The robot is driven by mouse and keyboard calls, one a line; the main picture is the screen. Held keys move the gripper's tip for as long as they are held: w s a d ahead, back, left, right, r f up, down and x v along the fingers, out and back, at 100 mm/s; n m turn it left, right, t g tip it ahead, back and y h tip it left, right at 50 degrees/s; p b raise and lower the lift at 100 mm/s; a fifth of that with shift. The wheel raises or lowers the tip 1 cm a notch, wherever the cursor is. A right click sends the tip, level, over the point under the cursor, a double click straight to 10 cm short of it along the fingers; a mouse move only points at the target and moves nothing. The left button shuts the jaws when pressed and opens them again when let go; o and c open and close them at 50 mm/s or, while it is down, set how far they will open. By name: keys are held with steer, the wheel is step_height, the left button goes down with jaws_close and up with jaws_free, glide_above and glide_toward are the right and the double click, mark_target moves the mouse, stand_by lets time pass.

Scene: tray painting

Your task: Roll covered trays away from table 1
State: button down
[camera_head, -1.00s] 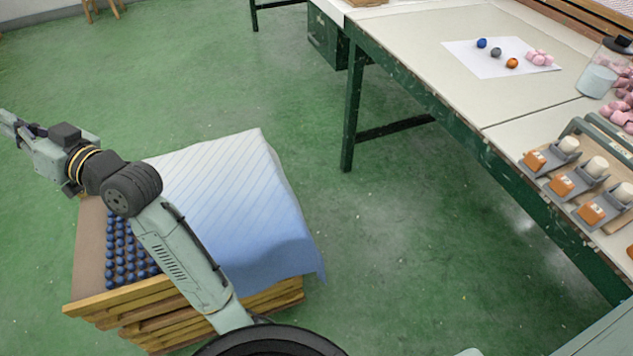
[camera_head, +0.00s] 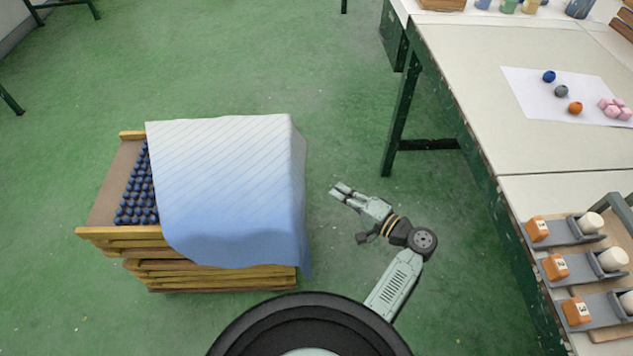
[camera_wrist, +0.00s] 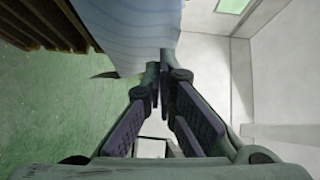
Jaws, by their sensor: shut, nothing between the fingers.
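A stack of wooden trays (camera_head: 215,283) stands on the floor left of centre in the head view. A white-to-blue striped cloth (camera_head: 230,185) drapes over the right part of its top and hangs down the front. Rows of small blue balls (camera_head: 137,195) show in the uncovered left part of the top tray. My gripper (camera_head: 336,190) is to the right of the stack, shut and empty, pointing toward the cloth with a gap between. In the wrist view, the cloth (camera_wrist: 130,30) and tray edges (camera_wrist: 40,18) appear beyond the closed fingertips (camera_wrist: 160,68). Any wheels are hidden.
A table (camera_head: 470,80) with green legs stands on the right. It carries a paper with coloured balls (camera_head: 570,92) and grey holders with orange blocks (camera_head: 560,270). Open green floor (camera_head: 240,70) lies behind the stack and between stack and table.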

steer(key=w+a+f+m+p, duration=0.1)
steer(key=w+a+p, duration=0.2)
steer(key=a, duration=0.6)
steer(key=shift+w+a+t+p, duration=0.15)
steer(key=shift+w+t+p, duration=0.25)
steer(key=shift+w, duration=0.2)
